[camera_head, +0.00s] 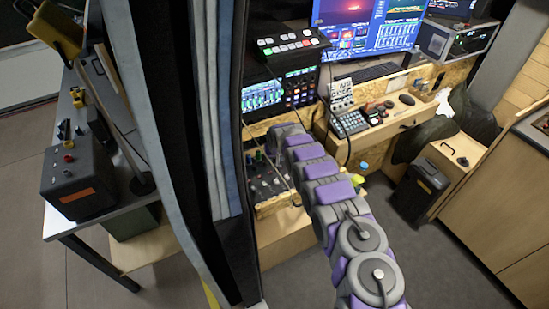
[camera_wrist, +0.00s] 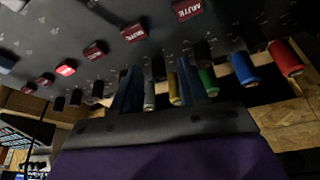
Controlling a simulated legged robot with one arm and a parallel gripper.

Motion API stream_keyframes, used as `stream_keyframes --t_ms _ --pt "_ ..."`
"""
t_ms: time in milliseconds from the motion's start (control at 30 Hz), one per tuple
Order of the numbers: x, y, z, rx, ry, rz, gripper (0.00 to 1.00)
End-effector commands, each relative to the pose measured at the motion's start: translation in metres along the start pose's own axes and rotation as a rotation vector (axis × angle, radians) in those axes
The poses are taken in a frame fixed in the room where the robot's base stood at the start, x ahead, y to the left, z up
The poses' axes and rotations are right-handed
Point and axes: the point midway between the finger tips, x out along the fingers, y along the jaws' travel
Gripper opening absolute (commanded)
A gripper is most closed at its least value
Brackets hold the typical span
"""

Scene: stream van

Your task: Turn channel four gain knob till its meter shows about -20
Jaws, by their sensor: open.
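The mixer panel (camera_head: 262,183) with knobs stands at the left of the desk, partly behind my arm and the curtain. In the wrist view the panel (camera_wrist: 95,45) fills the top, with red mute buttons and a row of coloured knobs. My gripper (camera_wrist: 160,88) is open, its two dark blue fingers close to the knob row. A grey knob (camera_wrist: 149,96) and a yellow knob (camera_wrist: 174,91) show between the fingers; contact cannot be told. Green, blue and red knobs lie to the right. Which knob is channel four is not readable. A lit screen (camera_head: 262,96) sits above the mixer; its values are illegible.
A dark curtain (camera_head: 172,130) hangs close left of my arm. A switcher (camera_head: 290,43), a keypad (camera_head: 352,122) and a large monitor (camera_head: 370,25) crowd the desk. A black bin (camera_head: 418,192) stands right. Grey floor is free at lower right.

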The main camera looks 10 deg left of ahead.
Motion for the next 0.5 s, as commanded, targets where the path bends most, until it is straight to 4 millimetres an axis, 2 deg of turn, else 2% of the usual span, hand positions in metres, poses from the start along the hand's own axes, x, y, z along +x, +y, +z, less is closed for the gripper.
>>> stream_keyframes --t_ms 233,500 --pt "-0.007 0.001 -0.001 0.000 0.001 0.001 0.43" --pt "-0.034 0.002 -0.001 0.000 0.002 0.003 0.43"
